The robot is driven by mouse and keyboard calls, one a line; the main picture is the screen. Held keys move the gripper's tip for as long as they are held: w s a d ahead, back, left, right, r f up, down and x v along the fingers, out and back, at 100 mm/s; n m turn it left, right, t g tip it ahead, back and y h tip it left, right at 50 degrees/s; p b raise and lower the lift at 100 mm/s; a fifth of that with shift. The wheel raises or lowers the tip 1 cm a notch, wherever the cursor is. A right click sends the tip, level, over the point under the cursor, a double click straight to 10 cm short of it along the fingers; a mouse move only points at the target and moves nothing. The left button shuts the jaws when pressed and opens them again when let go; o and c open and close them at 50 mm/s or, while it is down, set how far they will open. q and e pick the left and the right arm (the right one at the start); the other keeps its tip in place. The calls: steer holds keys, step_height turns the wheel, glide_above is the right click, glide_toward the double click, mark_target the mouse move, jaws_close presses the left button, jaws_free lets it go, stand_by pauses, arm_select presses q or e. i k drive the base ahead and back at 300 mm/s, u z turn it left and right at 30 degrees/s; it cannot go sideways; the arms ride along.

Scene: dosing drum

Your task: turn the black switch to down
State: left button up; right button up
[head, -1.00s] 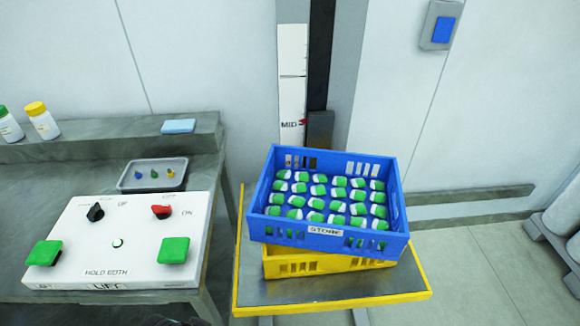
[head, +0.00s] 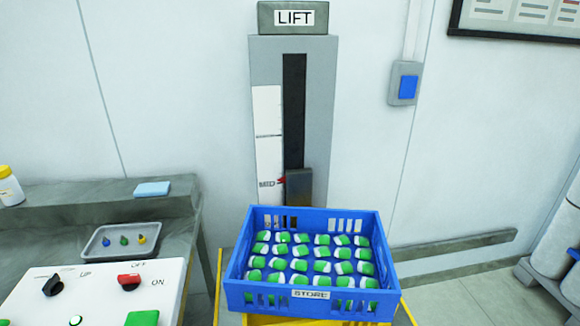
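The black switch (head: 49,287) is a knob on the white control panel (head: 105,277) at the lower left. The word UP is printed at its right, and its pointer lies tilted toward the upper right. A red switch (head: 129,282) sits to its right, between the OFF and ON labels. A green button (head: 142,318) shows at the bottom edge, cut off. A small round lamp (head: 75,321) glows green. Neither of my grippers is in view.
A blue STORE crate (head: 311,304) of green-and-white items stands on a yellow crate (head: 290,321) at the lift column (head: 329,110), whose red pointer is at MID. A grey tray (head: 92,251) lies behind the panel.

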mark_target(53, 286)
steer(key=u, duration=3.05)
steer(key=k, duration=0.15)
steer(key=z, duration=0.05)
